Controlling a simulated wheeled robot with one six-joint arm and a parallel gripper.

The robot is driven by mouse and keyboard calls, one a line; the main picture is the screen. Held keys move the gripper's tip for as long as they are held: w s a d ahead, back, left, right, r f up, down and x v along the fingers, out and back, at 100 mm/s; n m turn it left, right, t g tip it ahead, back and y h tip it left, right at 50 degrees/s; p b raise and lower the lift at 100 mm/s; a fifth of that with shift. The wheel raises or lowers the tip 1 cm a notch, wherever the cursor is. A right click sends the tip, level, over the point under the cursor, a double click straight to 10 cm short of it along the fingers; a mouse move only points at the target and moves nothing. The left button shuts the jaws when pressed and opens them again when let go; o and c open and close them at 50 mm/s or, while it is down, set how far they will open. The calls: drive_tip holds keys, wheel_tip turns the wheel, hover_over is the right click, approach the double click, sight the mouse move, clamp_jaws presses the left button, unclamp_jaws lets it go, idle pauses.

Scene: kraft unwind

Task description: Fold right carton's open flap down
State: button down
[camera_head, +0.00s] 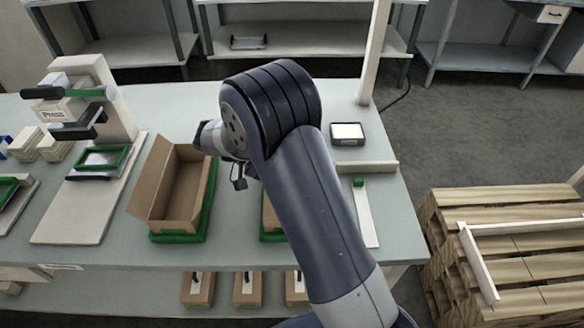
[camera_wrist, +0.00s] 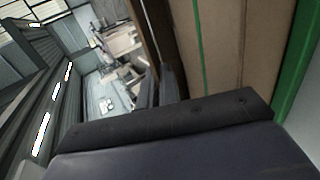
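The right carton (camera_head: 271,216) is brown cardboard on a green-edged base. My arm covers most of it in the head view, so its flap cannot be made out there. The left carton (camera_head: 180,192) stands open on a green base, with a flap raised on its left side. In the wrist view dark parts of my gripper (camera_wrist: 170,84) show close beside a large brown cardboard surface (camera_wrist: 222,45) with green strips. I cannot tell contact or finger opening.
A press (camera_head: 75,110) stands at the bench's left. A small black-rimmed tray (camera_head: 347,133) and a pale strip (camera_head: 366,215) lie right of my arm. Several boxes (camera_head: 247,288) sit on the lower shelf. A wooden pallet (camera_head: 500,240) is on the floor at right.

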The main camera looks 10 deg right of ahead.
drive_tip(key=c, duration=2.1)
unclamp_jaws()
drive_tip(key=o, duration=0.5)
drive_tip(key=shift+c, duration=0.2)
